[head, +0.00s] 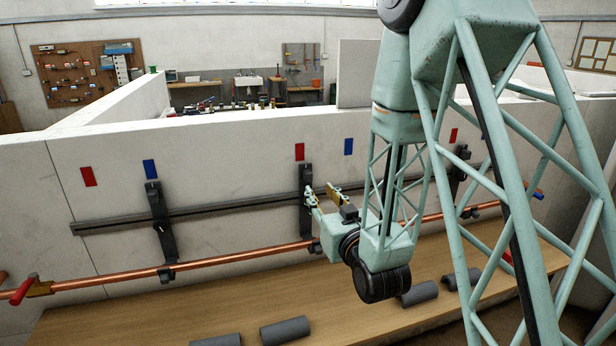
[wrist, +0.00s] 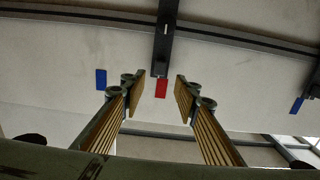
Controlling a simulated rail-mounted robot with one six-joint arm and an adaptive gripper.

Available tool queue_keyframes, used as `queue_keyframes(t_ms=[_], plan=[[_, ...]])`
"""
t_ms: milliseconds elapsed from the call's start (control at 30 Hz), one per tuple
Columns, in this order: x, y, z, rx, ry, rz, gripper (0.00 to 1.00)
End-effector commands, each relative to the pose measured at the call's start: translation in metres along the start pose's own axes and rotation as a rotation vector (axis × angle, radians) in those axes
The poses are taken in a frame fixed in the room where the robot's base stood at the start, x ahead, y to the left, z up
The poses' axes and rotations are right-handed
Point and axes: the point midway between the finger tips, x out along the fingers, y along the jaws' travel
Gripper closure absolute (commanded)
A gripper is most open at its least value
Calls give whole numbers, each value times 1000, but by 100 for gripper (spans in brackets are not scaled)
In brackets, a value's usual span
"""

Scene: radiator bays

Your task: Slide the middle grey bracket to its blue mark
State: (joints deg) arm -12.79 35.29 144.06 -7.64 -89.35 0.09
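The middle grey bracket (head: 307,205) stands upright on the dark wall rail, in line below a red mark (head: 299,151). Its blue mark (head: 348,146) is on the wall to the right of the red one. In the wrist view the bracket (wrist: 164,40) is at top centre, with the red mark (wrist: 161,88) just past its end and the blue mark (wrist: 101,79) to the left. My gripper (head: 322,192) is in front of the bracket. In the wrist view my gripper (wrist: 160,92) is open, with its fingers spread either side of the bracket's line and nothing visibly held.
The left bracket (head: 160,222) is below a blue mark (head: 149,169). A right bracket (head: 459,180) is partly hidden by my arm. A copper pipe (head: 220,257) runs along the lower wall. Grey cylinders (head: 286,330) lie on the wooden bench (head: 130,325). The rail between brackets looks clear.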

Motion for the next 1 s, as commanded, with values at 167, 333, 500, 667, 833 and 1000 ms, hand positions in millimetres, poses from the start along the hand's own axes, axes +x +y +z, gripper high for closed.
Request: queue_keyframes(t_ms=[167, 333, 500, 667, 833, 1000], plan=[[19, 0, 0, 0, 1, -1, 72], [40, 0, 0, 0, 1, -1, 72], [63, 0, -1, 0, 2, 0, 72], [84, 0, 0, 0, 1, 1, 72], [104, 0, 0, 0, 1, 1, 72], [118, 0, 0, 0, 1, 0, 72]])
